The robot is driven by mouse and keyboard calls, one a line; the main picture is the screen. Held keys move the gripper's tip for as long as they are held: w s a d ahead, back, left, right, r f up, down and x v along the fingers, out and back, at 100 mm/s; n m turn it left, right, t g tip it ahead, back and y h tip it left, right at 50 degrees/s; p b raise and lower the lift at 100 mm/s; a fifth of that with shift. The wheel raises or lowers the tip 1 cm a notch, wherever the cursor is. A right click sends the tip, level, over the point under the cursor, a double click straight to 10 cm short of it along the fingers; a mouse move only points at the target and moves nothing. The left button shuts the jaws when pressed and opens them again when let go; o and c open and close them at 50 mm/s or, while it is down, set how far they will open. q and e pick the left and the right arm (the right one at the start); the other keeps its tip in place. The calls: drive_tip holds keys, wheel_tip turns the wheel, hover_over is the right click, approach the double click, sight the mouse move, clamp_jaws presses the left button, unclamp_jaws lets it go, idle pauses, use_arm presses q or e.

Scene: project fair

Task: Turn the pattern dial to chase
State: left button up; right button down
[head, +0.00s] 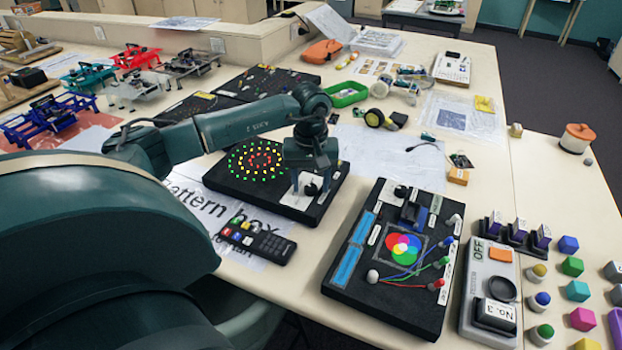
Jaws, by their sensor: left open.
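The gripper body hides part of the plate, and the dial's labels and setting are too small to read. My right gripper is not in view.
A black remote (256,242) lies on the printed sheet in front of the box. A colour-mixing box (392,262) with coloured circles stands to the right. A grey OFF switch panel (490,292) and coloured blocks lie farther right.

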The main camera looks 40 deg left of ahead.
use_arm(q)
drive_tip(key=shift+f, duration=0.1)
drive_tip(key=shift+c, duration=0.6)
drive_tip(key=c, duration=0.8)
drive_tip(key=shift+c, duration=0.2)
